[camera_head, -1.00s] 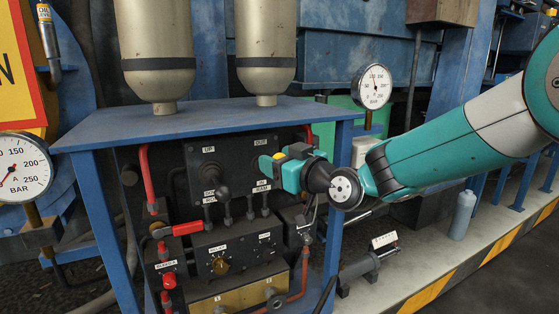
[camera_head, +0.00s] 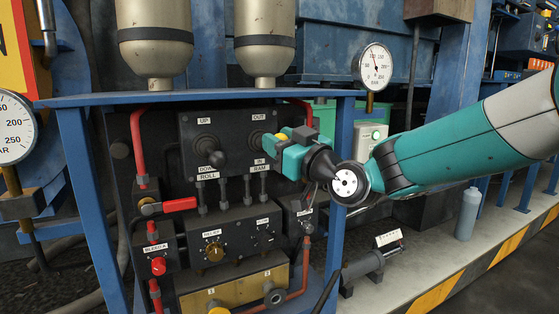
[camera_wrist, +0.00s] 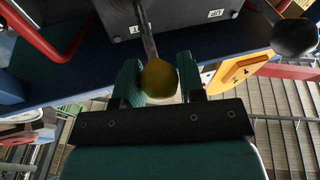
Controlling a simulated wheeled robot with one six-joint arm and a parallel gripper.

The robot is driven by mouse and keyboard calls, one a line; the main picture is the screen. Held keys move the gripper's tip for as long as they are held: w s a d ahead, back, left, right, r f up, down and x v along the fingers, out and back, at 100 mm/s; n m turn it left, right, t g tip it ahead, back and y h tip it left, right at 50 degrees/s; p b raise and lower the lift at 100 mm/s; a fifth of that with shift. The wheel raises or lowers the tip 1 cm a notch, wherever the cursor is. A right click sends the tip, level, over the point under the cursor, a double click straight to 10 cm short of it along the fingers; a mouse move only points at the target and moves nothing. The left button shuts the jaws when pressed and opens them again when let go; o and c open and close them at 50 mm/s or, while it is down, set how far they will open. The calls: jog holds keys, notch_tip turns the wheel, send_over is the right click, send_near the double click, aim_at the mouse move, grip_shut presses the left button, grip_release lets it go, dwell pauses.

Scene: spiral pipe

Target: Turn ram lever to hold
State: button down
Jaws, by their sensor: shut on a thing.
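The ram lever is a dark rod (camera_wrist: 148,38) with a yellow ball knob (camera_wrist: 158,79), seen in the wrist view. My gripper (camera_wrist: 160,85) has its two green fingers on either side of that knob and is shut on it. In the head view, a bit of the yellow knob (camera_head: 281,137) shows at the tip of my gripper (camera_head: 287,148), in front of the right part of the black lever panel (camera_head: 232,140). The OUT label (camera_head: 258,117) is up and left of the knob; the IN and RAM labels (camera_head: 260,165) are below left. My gripper hides most of the lever.
The roll lever's black knob (camera_head: 217,158) stands left of my gripper; it also shows in the wrist view (camera_wrist: 295,38). A blue frame post (camera_head: 341,190) stands close to the right. Red pipes (camera_head: 137,150) and a red handle (camera_head: 179,205) are at the left.

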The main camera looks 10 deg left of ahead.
jog(key=shift+d+f+t+y+b, duration=0.1)
jog(key=shift+f+t+y+b, duration=0.75)
jog(key=shift+b, duration=2)
jog(key=shift+s+f+n+g+b, duration=0.1)
jog(key=shift+f+n+g+b, duration=0.25)
jog(key=shift+b, duration=0.4)
jog(key=shift+r, duration=0.25)
jog(key=c, duration=0.7)
grip_release()
jog(key=shift+c, duration=0.2)
jog(key=b+v, duration=0.6)
jog(key=v, duration=1.1)
jog(key=shift+f, duration=0.2)
